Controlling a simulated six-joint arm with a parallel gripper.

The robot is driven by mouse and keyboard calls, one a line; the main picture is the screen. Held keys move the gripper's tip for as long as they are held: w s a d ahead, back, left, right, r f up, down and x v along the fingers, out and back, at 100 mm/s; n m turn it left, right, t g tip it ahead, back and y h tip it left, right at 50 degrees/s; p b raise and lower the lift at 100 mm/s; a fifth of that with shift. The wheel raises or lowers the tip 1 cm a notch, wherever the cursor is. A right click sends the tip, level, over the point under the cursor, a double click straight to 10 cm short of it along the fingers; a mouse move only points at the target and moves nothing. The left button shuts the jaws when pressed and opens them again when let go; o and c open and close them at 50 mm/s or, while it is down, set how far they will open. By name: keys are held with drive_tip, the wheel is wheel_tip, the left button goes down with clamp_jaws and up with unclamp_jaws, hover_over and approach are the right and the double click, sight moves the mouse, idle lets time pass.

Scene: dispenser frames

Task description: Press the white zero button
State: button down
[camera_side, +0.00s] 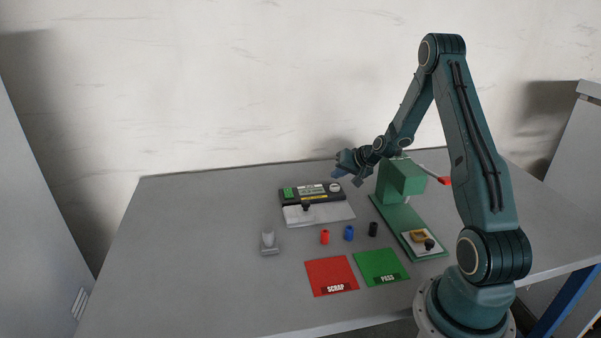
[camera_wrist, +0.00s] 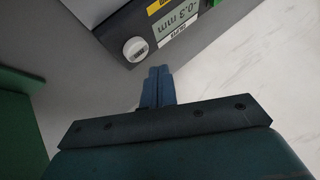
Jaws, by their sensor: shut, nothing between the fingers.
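The white zero button (camera_wrist: 136,49) is a round knob at the end of a dark gauge box (camera_wrist: 118,24), beside a display (camera_wrist: 178,18) that reads -0.3 mm. In the side view the button (camera_side: 335,188) sits at the right end of the box (camera_side: 312,199). My gripper (camera_wrist: 159,71) is shut and empty, with its blue fingertips close to the button in the wrist view but not over it. In the side view my gripper (camera_side: 338,174) hangs above the button, apart from it.
A green press stand (camera_side: 402,180) with a red-tipped lever (camera_side: 444,181) stands right of the gauge. Red (camera_side: 325,237), blue (camera_side: 348,233) and black (camera_side: 373,229) cylinders stand in front. The SCRAP mat (camera_side: 330,272) and PASS mat (camera_side: 380,264) lie nearer.

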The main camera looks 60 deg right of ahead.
sight(331, 185)
drive_tip(key=shift+f, duration=0.65)
drive_tip(key=shift+f, duration=0.9)
idle(2.8)
drive_tip(key=shift+r, duration=0.85)
drive_tip(key=shift+r, duration=0.1)
drive_tip(key=shift+r, duration=2.45)
